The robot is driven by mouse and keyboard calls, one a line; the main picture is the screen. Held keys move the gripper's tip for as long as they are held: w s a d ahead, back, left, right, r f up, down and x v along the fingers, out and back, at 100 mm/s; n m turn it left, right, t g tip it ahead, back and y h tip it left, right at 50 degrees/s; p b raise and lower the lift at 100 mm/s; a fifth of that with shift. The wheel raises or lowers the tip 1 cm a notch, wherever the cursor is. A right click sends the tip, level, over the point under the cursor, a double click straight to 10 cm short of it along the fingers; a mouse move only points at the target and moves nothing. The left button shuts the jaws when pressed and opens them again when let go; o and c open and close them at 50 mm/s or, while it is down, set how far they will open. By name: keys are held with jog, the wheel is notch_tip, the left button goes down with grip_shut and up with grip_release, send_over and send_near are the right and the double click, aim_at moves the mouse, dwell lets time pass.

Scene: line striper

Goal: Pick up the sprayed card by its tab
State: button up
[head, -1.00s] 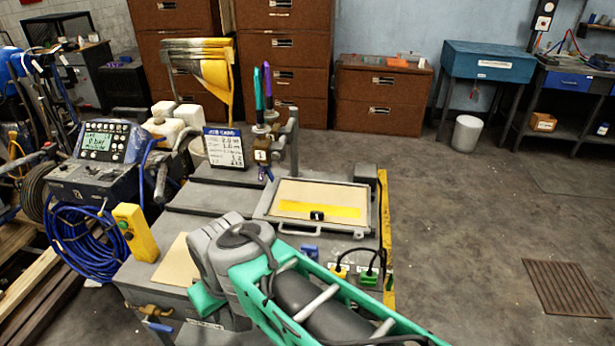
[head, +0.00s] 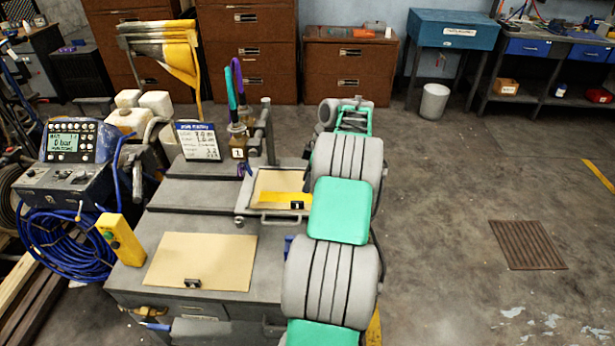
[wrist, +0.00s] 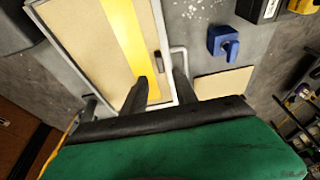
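The sprayed card (head: 272,181) is tan with a yellow stripe and lies in a grey framed tray (head: 240,209) on the cart. Its small black tab (head: 297,205) is at the near edge, over the stripe. In the wrist view the card (wrist: 92,45) and its tab (wrist: 158,62) show just beyond my fingers. My gripper (wrist: 161,92) is open and empty, its two dark fingers on either side of the tab's line, apart from the tab as far as I can tell. In the head view my arm covers the tray's right side, and my fingers cannot be made out.
A plain tan card (head: 200,258) with a black clip lies at the cart's front. The tray's handle (wrist: 182,62) is beside my right finger. A blue knob (wrist: 225,42) stands nearby. A sign (head: 198,142) and upright posts are behind the tray. Open floor lies to the right.

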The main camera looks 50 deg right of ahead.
aim_at(298, 201)
jog(key=b+x, duration=0.7)
jog(key=x, duration=0.2)
jog(key=shift+w+f, duration=0.15)
jog(key=shift+f, duration=0.15)
jog(key=shift+c, duration=0.3)
grip_shut()
jog(key=shift+r, duration=0.1)
dwell(0.4)
jog(key=shift+r+p, duration=1.1)
jog(key=shift+r, duration=0.6)
